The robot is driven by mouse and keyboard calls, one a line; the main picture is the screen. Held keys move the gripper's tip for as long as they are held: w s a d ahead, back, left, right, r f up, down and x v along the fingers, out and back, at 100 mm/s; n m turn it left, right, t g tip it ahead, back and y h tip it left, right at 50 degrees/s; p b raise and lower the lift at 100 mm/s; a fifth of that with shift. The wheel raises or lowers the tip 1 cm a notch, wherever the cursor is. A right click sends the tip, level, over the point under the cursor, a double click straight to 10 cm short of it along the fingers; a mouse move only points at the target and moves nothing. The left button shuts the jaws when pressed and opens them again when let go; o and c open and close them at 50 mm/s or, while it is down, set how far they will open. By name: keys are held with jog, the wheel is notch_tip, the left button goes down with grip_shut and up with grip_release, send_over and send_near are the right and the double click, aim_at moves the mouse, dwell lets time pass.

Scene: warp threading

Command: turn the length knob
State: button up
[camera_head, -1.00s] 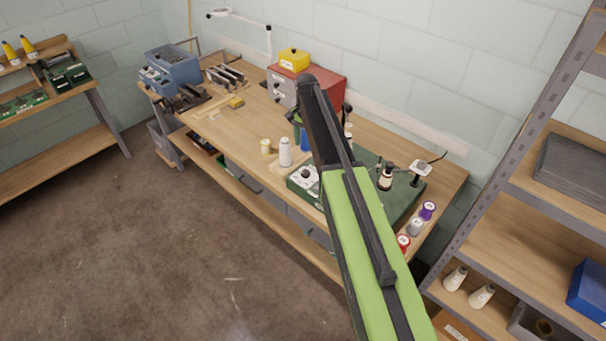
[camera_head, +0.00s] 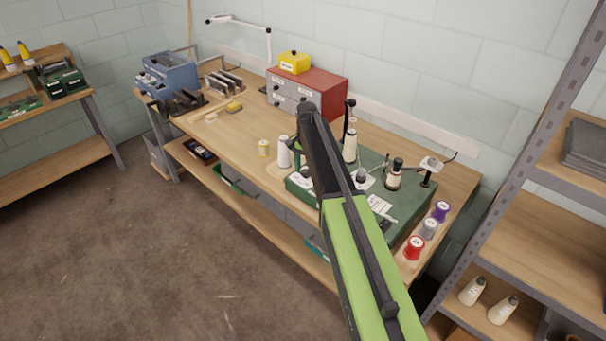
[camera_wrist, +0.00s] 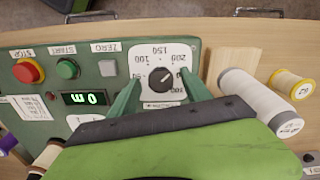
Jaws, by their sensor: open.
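The length knob (camera_wrist: 162,79) is a black round dial on a white numbered plate, seen upside down in the wrist view. The plate sits on the front panel of the green machine (camera_wrist: 20,75), whose body also shows in the head view (camera_head: 404,212). My gripper (camera_wrist: 162,86) is open. Its two green fingers stand on either side of the knob in the picture. I cannot tell whether they touch it. The panel display (camera_wrist: 85,98) appears to read 0 m.
Beside the knob on the panel are a red stop button (camera_wrist: 28,71), a green start button (camera_wrist: 68,68) and a grey zero button (camera_wrist: 107,67). A white thread cone (camera_wrist: 262,102) and a yellow spool (camera_wrist: 291,85) stand close by. Red, grey and purple spools (camera_head: 414,248) line the table's right end.

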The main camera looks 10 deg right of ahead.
jog(key=shift+c, duration=0.5)
grip_shut()
jog(key=shift+a, duration=0.55)
jog(key=shift+d+r, duration=0.1)
jog(key=shift+d, duration=0.6)
jog(key=shift+o, duration=0.5)
grip_release()
jog(key=shift+w, duration=0.1)
jog(key=shift+a, duration=0.1)
